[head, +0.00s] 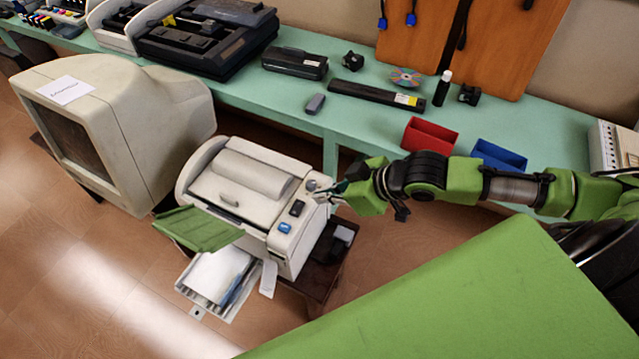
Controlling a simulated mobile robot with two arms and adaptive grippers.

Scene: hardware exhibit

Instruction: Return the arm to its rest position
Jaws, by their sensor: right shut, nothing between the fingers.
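My right arm, green and black, reaches in from the right side of the head view. Its gripper (328,192) is shut and empty, at the right end of a white printer (250,190). From this view I cannot tell whether the fingertips touch the printer. The printer has a green flap (200,228) in front and dark and blue buttons near its right end. My left gripper is not in view.
A green table (350,125) runs along the wall with a red bin (428,137), a blue bin (497,156), a disc (406,77) and devices on it. A large beige monitor (150,120) stands left of the printer. Wooden floor (80,290) is open at lower left.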

